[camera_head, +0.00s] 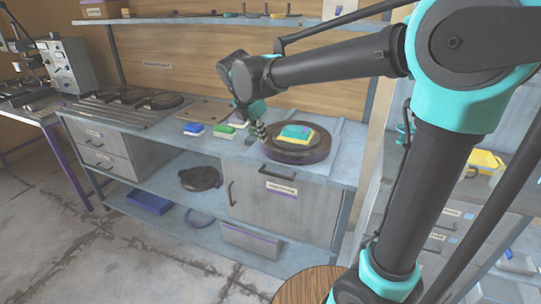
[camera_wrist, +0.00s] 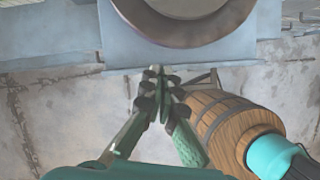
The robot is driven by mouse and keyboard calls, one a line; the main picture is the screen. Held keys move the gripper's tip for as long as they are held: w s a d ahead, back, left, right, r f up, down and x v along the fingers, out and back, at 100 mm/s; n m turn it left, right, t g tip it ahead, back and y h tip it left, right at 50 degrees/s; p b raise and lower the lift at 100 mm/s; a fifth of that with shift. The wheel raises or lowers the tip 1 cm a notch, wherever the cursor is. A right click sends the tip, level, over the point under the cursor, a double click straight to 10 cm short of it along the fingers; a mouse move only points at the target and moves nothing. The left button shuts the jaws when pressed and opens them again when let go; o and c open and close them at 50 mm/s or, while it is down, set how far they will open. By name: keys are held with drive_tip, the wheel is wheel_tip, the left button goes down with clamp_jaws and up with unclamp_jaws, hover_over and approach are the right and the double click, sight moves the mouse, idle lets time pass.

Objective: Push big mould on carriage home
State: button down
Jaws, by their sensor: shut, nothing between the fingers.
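My gripper (camera_head: 259,130) is shut and empty. In the head view it hangs above the bench, beside the left rim of a dark round turntable (camera_head: 268,153) that carries a yellow and teal block (camera_head: 297,132). In the wrist view my gripper (camera_wrist: 160,72) points toward the bench's front edge, just short of a dark round rim (camera_wrist: 185,38). I cannot make out a big mould on a carriage with certainty. Dark round pieces (camera_head: 165,101) lie on a slatted grey frame at the bench's left. A grey machine (camera_head: 68,62) stands at the far left.
The grey bench (camera_head: 232,152) carries a blue block (camera_head: 194,129) and a green block (camera_head: 224,131). A dark round pan (camera_head: 200,178) and a blue box (camera_head: 150,203) lie on the lower shelf. A wooden barrel (camera_head: 305,284) stands in front. Floor at left is clear.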

sight(291, 122)
drive_tip(key=x, duration=1)
drive_tip(key=w+d, duration=0.2)
drive_tip(key=w, duration=0.5)
drive_tip(key=w+d, duration=0.3)
drive_tip(key=w, duration=0.5)
drive_tip(key=w+d, duration=0.3)
drive_tip(key=w, duration=0.4)
drive_tip(key=shift+w+d, duration=0.1)
drive_tip(key=shift+w, duration=0.25)
drive_tip(key=shift+w+d, duration=0.1)
drive_tip(key=shift+w, duration=0.1)
drive_tip(key=shift+w+r, duration=0.1)
